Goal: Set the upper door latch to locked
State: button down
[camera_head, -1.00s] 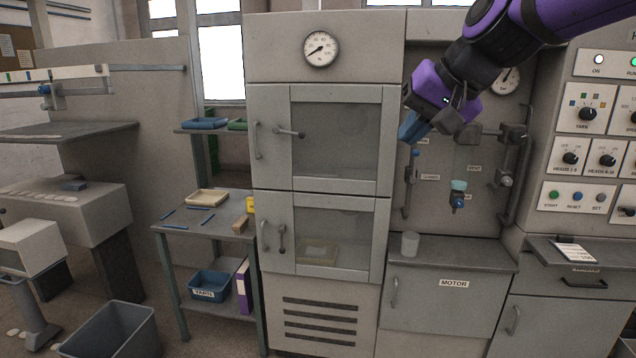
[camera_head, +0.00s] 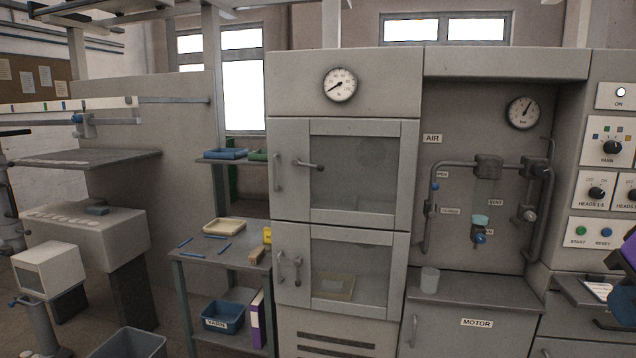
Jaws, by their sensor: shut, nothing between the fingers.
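The upper door (camera_head: 361,122) of the grey cabinet looks closed. Its latch (camera_head: 308,165) is a small dark lever lying almost level, its free end pointing right over the window edge and tipped slightly down. A fixed vertical handle (camera_head: 277,172) stands left of the latch. On the lower door (camera_head: 361,238), a similar latch (camera_head: 297,268) stands upright. My gripper (camera_head: 622,304) is only partly in view at the far right edge, far from the upper latch, and looks shut and empty; much of it is cut off.
Right of the doors is a recessed pipe panel with valves and a gauge (camera_head: 523,113), above a ledge holding a clear cup (camera_head: 429,280). A side table (camera_head: 200,253) with a tray stands left. The space before the upper door is clear.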

aim_at(295, 162)
jog(key=i+j+u, duration=0.15)
jog(key=i+j, duration=0.25)
jog(key=i, duration=0.15)
jog(key=i+j+u, duration=0.1)
jog(key=i+j, duration=0.2)
jog(key=i, duration=0.25)
